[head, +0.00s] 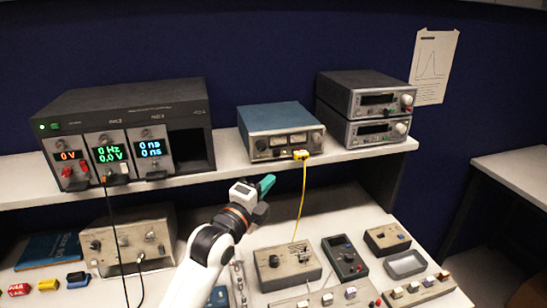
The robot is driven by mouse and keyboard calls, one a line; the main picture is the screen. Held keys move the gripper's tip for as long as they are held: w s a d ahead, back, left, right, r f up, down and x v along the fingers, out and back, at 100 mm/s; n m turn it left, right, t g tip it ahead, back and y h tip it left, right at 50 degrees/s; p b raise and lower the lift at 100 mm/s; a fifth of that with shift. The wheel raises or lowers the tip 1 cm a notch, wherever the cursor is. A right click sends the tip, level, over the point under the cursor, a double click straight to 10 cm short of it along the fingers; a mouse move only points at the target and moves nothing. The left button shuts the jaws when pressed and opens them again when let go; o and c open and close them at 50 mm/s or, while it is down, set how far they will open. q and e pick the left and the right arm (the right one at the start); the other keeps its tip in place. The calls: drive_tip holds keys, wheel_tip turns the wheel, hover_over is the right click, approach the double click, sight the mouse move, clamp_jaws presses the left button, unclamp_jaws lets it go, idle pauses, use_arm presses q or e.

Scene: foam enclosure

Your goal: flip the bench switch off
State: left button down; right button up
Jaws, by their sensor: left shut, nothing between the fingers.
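My left gripper (266,185), with teal fingertips, is shut and empty. It is raised in front of the shelf edge, below the blue-topped instrument. Several small controls show on the bench, and I cannot tell which one is the bench switch. A beige box with a dark knob (287,265) lies to the right of and below the gripper. A strip with several coloured caps (418,289) lies at the lower right, and another strip (331,297) lies at the bottom edge. Switch positions are too small to read. My right gripper is not in view.
The shelf (224,171) carries a black modular unit (125,115), the blue-topped instrument (279,130) and two stacked grey units (366,106). A yellow cable (301,205) hangs close to the gripper's right.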

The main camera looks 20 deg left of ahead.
sight(277, 154)
use_arm(q)
drive_tip(key=w+p, duration=0.1)
drive_tip(key=w, duration=0.1)
drive_tip(key=w+p, duration=0.1)
drive_tip(key=w, duration=0.2)
drive_tip(key=w+r+p, duration=0.1)
drive_tip(key=w, duration=0.2)
drive_tip(key=shift+a, duration=0.25)
drive_tip(key=shift+w+a, duration=0.1)
drive_tip(key=shift+a, duration=0.15)
drive_tip(key=shift+w+a, duration=0.1)
drive_tip(key=shift+w, duration=0.05)
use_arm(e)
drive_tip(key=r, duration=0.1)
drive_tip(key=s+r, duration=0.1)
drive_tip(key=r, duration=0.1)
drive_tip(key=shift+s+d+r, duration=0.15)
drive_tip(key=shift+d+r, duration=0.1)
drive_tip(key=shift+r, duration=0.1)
